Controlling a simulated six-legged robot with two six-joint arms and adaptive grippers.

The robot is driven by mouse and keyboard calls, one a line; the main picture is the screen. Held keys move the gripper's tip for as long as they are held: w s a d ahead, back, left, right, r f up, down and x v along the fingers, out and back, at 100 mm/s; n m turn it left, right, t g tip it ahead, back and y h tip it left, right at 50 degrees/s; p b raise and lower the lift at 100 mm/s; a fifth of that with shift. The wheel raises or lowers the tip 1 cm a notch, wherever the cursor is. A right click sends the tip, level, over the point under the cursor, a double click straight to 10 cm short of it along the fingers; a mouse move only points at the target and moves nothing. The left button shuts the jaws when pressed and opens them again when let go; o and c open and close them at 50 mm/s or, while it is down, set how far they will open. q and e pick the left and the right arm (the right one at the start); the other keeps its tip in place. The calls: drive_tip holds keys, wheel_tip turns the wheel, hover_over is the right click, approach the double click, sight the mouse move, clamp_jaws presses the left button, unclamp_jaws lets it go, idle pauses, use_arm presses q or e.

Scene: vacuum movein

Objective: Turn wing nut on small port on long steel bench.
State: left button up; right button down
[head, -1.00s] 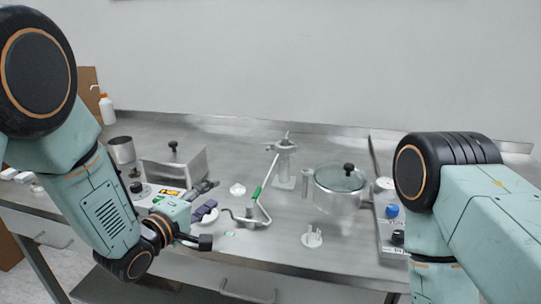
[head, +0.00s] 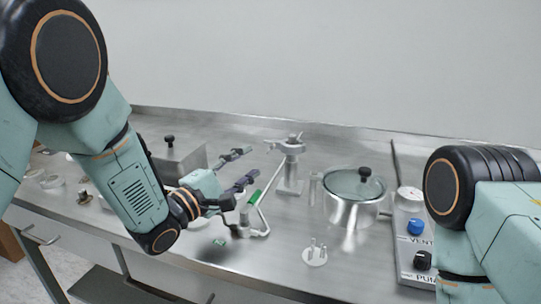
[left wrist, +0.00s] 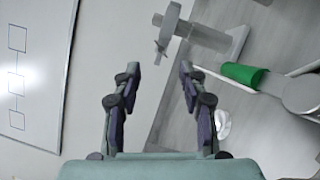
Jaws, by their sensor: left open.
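A grey metal post fitting (head: 290,165) stands upright on a square base on the long steel bench (head: 230,281). A small winged piece on its head (head: 293,141) looks like the wing nut on the small port. It also shows near the top of the left wrist view (left wrist: 164,32), beyond the fingertips. My left gripper (head: 248,163) is open and empty, left of the post and apart from it. In the left wrist view its two fingers (left wrist: 160,78) point toward the fitting with a gap between them. My right gripper is out of view; only part of my right arm shows.
A green-handled bent tube (head: 256,200) lies just in front of the post. A lidded steel pot (head: 352,208) stands to the right, beside a control box (head: 415,262) with knobs. A white pronged piece (head: 315,255) lies in front. A steel box (head: 180,160) stands behind my left arm.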

sight(271, 148)
use_arm(q)
drive_tip(key=f+b+x, duration=0.1)
drive_tip(key=x, duration=0.6)
drive_tip(key=shift+w+d+r+b, duration=0.2)
drive_tip(key=shift+r+b, duration=0.2)
drive_tip(key=shift+r, duration=0.05)
